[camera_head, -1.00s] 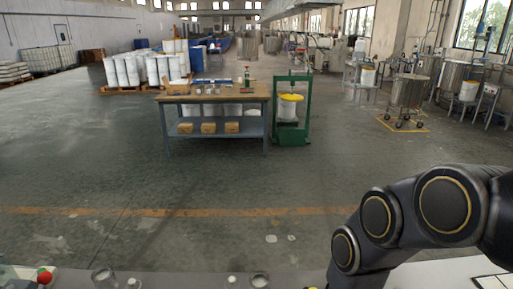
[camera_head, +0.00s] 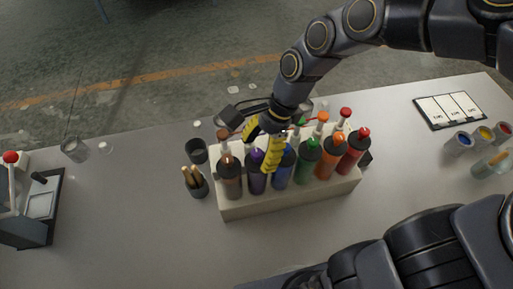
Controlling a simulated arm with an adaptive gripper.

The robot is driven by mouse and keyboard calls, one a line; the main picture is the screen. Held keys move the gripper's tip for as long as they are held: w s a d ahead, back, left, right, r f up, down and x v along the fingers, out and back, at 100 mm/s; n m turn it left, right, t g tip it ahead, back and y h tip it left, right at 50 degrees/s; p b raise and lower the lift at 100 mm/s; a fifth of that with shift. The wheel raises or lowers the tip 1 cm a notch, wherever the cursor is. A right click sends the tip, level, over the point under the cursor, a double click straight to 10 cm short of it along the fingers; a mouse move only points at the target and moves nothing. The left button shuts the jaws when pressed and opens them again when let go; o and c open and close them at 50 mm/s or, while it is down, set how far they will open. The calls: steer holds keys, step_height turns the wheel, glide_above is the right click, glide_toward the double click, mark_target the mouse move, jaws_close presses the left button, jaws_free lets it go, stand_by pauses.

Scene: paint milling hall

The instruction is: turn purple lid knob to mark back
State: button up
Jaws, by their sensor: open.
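A purple bottle (camera_head: 256,181) stands in a pale rack (camera_head: 293,201) on the table, between a brown bottle (camera_head: 230,182) and a blue bottle (camera_head: 284,172). My gripper (camera_head: 260,152) points down over the top of the purple bottle. Its two yellow-and-black fingers are open, one to each side of the bottle's top. The purple lid knob and any mark on it are hidden or too small to make out. I cannot tell whether the fingers touch it. The right finger hangs close to the blue bottle.
Green (camera_head: 306,162), orange (camera_head: 330,158) and red (camera_head: 353,154) bottles fill the rack's right side, with more bottles behind. A dark cup with brown sticks (camera_head: 195,182) stands left of the rack. The table front left is clear.

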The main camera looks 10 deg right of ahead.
steer(key=shift+a+f, duration=0.2)
steer(key=shift+f, duration=0.25)
jaws_close()
steer(key=shift+n, duration=0.3)
